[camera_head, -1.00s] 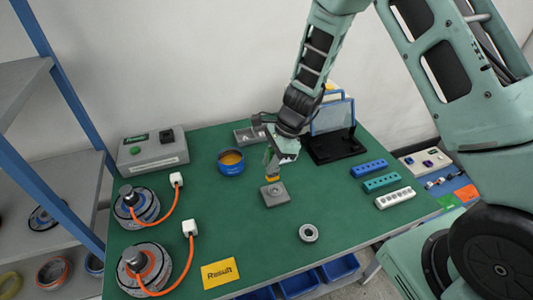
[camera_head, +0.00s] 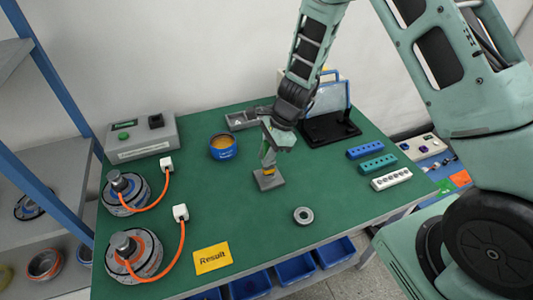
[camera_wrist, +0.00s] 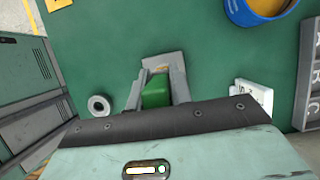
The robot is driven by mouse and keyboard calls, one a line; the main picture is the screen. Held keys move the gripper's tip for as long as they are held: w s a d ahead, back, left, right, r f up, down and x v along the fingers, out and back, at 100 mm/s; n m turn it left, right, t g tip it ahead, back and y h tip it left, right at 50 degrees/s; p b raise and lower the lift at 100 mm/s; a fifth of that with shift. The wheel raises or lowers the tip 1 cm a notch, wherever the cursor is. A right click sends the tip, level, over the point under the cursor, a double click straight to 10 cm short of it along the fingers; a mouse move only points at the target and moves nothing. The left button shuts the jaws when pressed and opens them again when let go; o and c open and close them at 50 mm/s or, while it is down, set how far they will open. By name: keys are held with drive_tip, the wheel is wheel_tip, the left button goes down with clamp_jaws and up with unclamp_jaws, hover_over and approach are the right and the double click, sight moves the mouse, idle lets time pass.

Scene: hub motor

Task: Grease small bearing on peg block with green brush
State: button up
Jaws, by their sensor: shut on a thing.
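My gripper (camera_head: 269,146) is shut on the green brush (camera_wrist: 156,92), which shows between the fingers in the wrist view. In the head view, the brush points down over the grey peg block (camera_head: 275,183), its yellow-orange lower part at the block's middle. The small bearing on the block is hidden behind the brush and gripper, so I cannot tell whether the bristles touch it. The block also shows beyond the fingertips in the wrist view (camera_wrist: 168,61). A loose grey bearing ring (camera_head: 303,215) lies on the green table, right of and nearer than the block.
A blue pot with yellow-brown grease (camera_head: 222,150) stands left of my gripper. A grey tray (camera_head: 240,122) and black stand (camera_head: 330,130) are behind. Two motors with orange cables (camera_head: 135,255) are left. A yellow Result card (camera_head: 212,258) lies near the front edge. Slotted blocks (camera_head: 378,164) are right.

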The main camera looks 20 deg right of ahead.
drive_tip(key=shift+f+b, duration=0.5)
drive_tip(key=shift+f, duration=0.1)
idle(0.7)
drive_tip(key=shift+r+n+g+p, duration=0.1)
drive_tip(key=shift+n+g+p, duration=0.2)
drive_tip(key=shift+n+p, duration=0.6)
drive_tip(key=shift+n+g+p, duration=0.3)
drive_tip(key=shift+n+g, duration=0.2)
drive_tip(key=shift+n, duration=0.6)
drive_tip(key=m, duration=0.1)
drive_tip(key=m+t+b, duration=0.1)
drive_tip(key=m, duration=0.1)
drive_tip(key=shift+f+m+b, duration=0.2)
drive_tip(key=shift+m+b, duration=0.1)
drive_tip(key=shift+m+t+b, duration=1.1)
drive_tip(key=shift+m+b, duration=0.5)
drive_tip(key=shift+m, duration=0.6)
drive_tip(key=shift+r, duration=0.1)
drive_tip(key=shift+r+p, duration=0.1)
drive_tip(key=shift+p, duration=0.3)
